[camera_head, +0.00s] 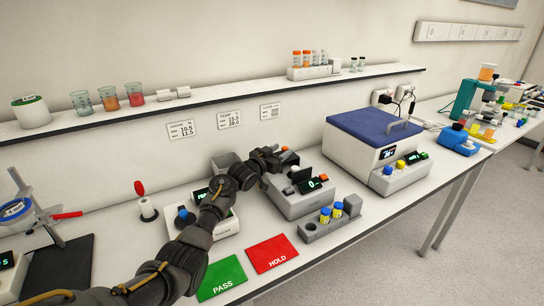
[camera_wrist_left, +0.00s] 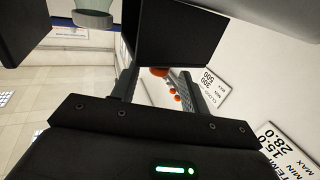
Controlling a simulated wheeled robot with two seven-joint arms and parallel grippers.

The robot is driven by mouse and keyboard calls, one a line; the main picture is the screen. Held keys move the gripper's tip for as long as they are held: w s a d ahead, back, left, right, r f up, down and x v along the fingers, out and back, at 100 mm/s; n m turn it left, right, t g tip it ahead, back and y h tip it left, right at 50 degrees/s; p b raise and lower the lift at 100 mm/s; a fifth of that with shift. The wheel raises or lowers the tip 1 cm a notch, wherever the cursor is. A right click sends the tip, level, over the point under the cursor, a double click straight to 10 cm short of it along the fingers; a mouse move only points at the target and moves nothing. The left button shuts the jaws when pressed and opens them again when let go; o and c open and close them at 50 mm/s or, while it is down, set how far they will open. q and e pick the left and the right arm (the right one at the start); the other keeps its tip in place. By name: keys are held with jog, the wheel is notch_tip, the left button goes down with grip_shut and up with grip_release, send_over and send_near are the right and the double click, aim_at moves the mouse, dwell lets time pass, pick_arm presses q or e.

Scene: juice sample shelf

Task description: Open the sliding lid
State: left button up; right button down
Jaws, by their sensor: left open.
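A grey instrument (camera_head: 302,200) with a small lit display and orange and grey knobs stands at the middle of the bench. A dark upright panel (camera_head: 302,180) shows on it; I cannot tell whether this is the sliding lid. My left gripper (camera_head: 284,157) is at the back left of this instrument, above it, and its fingers are hard to make out there. In the left wrist view the two fingers (camera_wrist_left: 160,86) are apart, with a dark flat panel (camera_wrist_left: 176,32) beyond them. I cannot tell whether they touch it. My right gripper is out of view.
A white box with a blue lid (camera_head: 370,128) and a handle stands to the right. A grey holder (camera_head: 312,236) with vials is in front, beside the red HOLD mat (camera_head: 271,253) and green PASS mat (camera_head: 222,278). A wall shelf (camera_head: 225,95) runs behind.

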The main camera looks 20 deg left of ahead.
pick_arm(q)
jog(key=p+v, duration=0.8)
jog(key=v, duration=0.2)
jog(key=shift+s+p, duration=0.15)
jog(key=shift+p, duration=0.25)
jog(key=shift+a, duration=0.1)
